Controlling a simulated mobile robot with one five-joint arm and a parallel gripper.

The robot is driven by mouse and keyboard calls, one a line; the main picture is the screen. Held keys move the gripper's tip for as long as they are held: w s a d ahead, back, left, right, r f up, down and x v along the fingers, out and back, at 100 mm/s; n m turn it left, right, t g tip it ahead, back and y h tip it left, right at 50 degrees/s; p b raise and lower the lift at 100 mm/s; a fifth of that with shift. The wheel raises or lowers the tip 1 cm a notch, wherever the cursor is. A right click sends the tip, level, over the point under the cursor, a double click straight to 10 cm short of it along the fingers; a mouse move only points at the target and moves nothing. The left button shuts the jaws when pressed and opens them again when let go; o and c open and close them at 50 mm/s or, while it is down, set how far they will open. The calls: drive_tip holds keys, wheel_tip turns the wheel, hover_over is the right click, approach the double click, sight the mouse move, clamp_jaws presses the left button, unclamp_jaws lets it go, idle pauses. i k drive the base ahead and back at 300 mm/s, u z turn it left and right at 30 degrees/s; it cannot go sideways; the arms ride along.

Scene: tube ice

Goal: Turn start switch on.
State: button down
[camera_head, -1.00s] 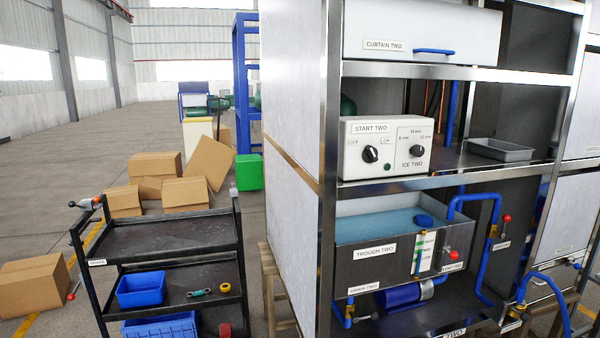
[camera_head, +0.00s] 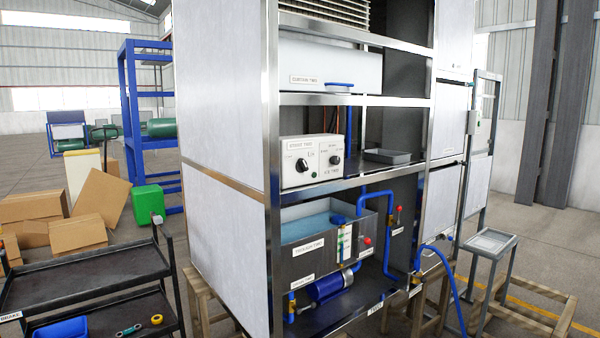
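A white control box (camera_head: 311,161) labelled "START TWO" stands on a middle shelf of the steel machine frame. Its left black knob (camera_head: 302,165) sits under the start label, and its right black knob (camera_head: 335,160) is by the "ICE TWO" label. The exact direction of the knob pointers is too small to tell. My gripper is not in view.
Below the box is a trough (camera_head: 300,250) with water, blue pipes and red-handled valves. A grey tray (camera_head: 387,156) lies right of the box. A black cart (camera_head: 85,280) stands front left, with cartons (camera_head: 80,235) behind. A small stand (camera_head: 492,242) is at right.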

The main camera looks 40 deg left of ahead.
sight(301, 165)
drive_tip(key=u, duration=3)
drive_tip(key=i, duration=0.5)
drive_tip(key=u, duration=0.15)
